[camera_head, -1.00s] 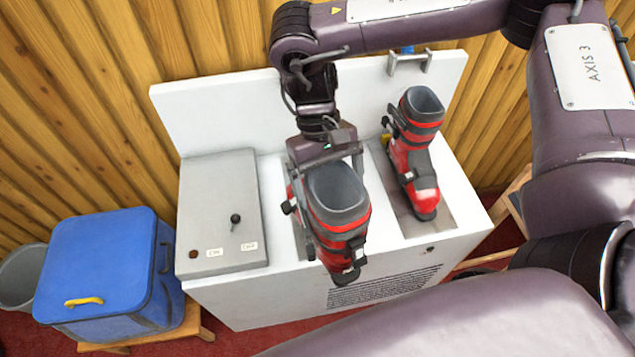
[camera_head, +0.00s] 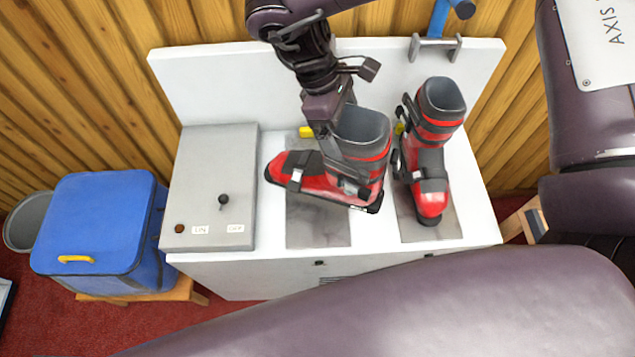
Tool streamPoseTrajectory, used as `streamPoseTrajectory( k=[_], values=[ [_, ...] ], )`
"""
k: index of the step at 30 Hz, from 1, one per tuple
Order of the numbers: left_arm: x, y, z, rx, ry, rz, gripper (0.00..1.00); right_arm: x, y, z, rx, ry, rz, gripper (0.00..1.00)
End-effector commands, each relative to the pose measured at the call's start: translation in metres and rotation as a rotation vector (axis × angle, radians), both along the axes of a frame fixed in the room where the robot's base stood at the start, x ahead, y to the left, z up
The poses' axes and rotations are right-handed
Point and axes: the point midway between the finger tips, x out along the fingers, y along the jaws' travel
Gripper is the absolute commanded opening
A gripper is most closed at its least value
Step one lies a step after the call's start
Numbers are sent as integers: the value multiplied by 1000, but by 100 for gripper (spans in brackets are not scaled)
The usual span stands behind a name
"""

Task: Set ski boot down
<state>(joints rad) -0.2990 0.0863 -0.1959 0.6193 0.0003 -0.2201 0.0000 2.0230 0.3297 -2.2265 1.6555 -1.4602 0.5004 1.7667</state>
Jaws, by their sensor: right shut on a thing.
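My right gripper (camera_head: 346,168) reaches down from the top and is shut on a red and grey ski boot (camera_head: 325,186) at its cuff. This boot is upright, its toe pointing left, over the left grey metal plate (camera_head: 318,228) on the white bench (camera_head: 272,258). I cannot tell whether its sole touches the plate. A second red and grey ski boot (camera_head: 432,165) stands on the right grey plate (camera_head: 446,229), toe toward me, close beside the held boot's heel. My left gripper is not in view.
A grey control box (camera_head: 212,180) with a black knob is left of the plates. A white back panel (camera_head: 220,85) rises behind, with a metal bracket (camera_head: 436,44) holding a blue-handled thing. A blue box (camera_head: 98,225) on a wooden stool and a grey bin (camera_head: 28,220) stand left.

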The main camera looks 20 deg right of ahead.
Motion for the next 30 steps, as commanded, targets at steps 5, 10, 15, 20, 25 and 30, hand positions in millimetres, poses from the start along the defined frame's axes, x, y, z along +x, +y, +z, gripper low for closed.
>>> streamPoseTrajectory(
  k=[5, 10, 15, 20, 25, 30],
  values=[
    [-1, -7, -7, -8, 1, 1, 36, 22, 5, 2, -2, -5, 362, 23],
    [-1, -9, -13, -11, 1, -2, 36, 43, 10, 4, -1, -6, 735, 23],
    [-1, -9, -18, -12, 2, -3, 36, 62, 18, 9, 2, -6, 1078, 23],
    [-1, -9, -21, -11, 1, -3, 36, 77, 22, 15, 1, -7, 1326, 23],
    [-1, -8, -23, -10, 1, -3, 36, 86, 25, 21, -2, -7, 1485, 23],
    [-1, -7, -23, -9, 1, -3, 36, 90, 25, 18, 0, -2, 1550, 23]
  ],
)
